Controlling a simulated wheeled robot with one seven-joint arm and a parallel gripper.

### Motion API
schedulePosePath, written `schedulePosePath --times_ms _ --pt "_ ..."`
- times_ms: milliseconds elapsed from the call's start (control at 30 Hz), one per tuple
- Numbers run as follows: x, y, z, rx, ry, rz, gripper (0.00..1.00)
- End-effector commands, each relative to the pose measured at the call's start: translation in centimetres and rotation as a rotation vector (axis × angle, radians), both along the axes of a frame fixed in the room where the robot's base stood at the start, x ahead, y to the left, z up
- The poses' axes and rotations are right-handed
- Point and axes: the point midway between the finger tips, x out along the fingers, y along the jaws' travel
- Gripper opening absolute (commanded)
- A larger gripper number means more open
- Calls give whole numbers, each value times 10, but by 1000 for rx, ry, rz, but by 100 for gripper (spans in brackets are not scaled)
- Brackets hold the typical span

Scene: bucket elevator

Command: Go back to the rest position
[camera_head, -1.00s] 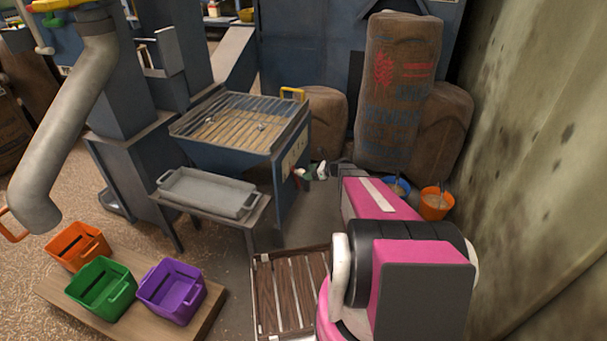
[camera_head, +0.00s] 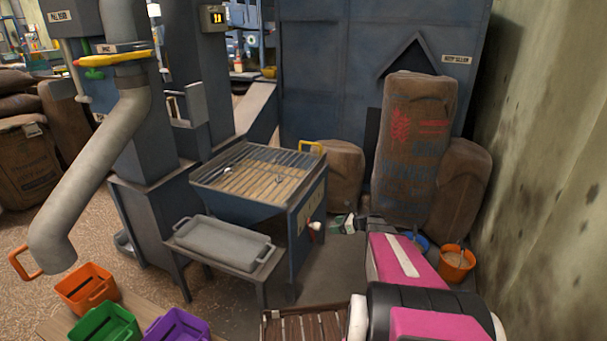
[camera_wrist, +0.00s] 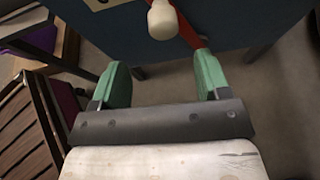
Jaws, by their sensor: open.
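My gripper (camera_head: 343,224) is at the right side of the blue hopper in the head view, at the end of my pink arm. In the wrist view, its two green fingers (camera_wrist: 162,76) stand wide apart with nothing between them. A white knob on a red lever (camera_wrist: 161,20) lies just beyond the fingertips, apart from them. The same knob shows on the hopper's side in the head view (camera_head: 317,227). My wrist partly hides the gripper in the head view.
The blue hopper (camera_head: 232,207) has a slatted grate on top. A grey tray (camera_head: 222,247) rests on a stand before it. Orange (camera_head: 88,289), green (camera_head: 104,323) and purple (camera_head: 177,326) bins stand at lower left. Sacks (camera_head: 411,150), an orange bucket (camera_head: 456,264) and a wall (camera_head: 545,170) are right.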

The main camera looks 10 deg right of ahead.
Motion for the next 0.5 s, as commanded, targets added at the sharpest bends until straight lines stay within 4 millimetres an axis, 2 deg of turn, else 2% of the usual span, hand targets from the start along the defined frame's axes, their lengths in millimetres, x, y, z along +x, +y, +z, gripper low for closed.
schedulePosePath --times_ms 167,300,500 --pt "-34 33 17 -175 -85 167 69" --pt "-79 68 35 -419 -214 431 69" --pt "-154 101 66 -773 -429 920 69"
